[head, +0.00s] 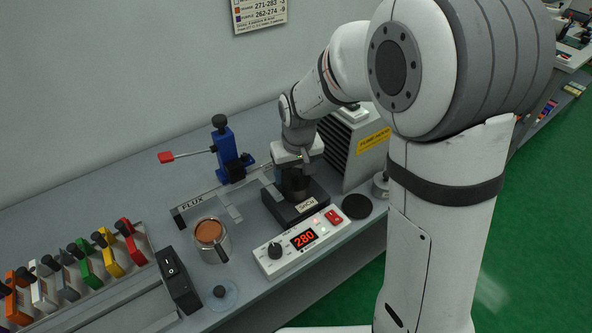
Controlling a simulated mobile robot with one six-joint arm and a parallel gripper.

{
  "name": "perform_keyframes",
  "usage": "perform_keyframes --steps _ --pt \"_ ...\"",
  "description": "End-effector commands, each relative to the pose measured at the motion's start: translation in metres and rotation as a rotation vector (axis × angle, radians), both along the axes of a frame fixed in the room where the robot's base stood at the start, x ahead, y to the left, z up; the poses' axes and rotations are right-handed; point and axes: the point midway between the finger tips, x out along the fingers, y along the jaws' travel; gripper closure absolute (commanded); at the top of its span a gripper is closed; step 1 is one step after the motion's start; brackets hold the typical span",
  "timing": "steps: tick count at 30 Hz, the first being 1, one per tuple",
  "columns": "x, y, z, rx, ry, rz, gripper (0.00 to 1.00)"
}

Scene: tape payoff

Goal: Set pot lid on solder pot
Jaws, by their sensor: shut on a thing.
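The solder pot (296,207) is a dark block with an "SnCu" label, standing behind the white control box. My gripper (296,170) points down right over the pot's round top. It is shut on a small dark thing, apparently the pot lid, whose outline merges with the dark pot below. The gripper and shadow hide most of the pot's opening, so I cannot tell whether the lid touches the rim.
The control box (303,240) reads 280. A flat black disc (356,206) lies to its right. A cup of brown liquid (210,234), a clear knobbed disc (221,294), a blue stand with red lever (226,152) and a fume unit (362,145) surround it.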

Motion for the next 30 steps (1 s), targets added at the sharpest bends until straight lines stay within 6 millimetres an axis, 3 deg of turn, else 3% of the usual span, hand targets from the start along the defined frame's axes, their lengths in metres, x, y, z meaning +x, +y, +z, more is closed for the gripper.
perform_keyframes --steps 22,23,30 --pt "0.0003 -0.0009 -0.0067 0.000 0.000 -0.002 0.55" --pt "0.0003 -0.0008 -0.0062 0.000 0.000 -0.002 0.30" --pt "0.0004 -0.0010 -0.0060 0.000 0.000 -0.002 0.10"
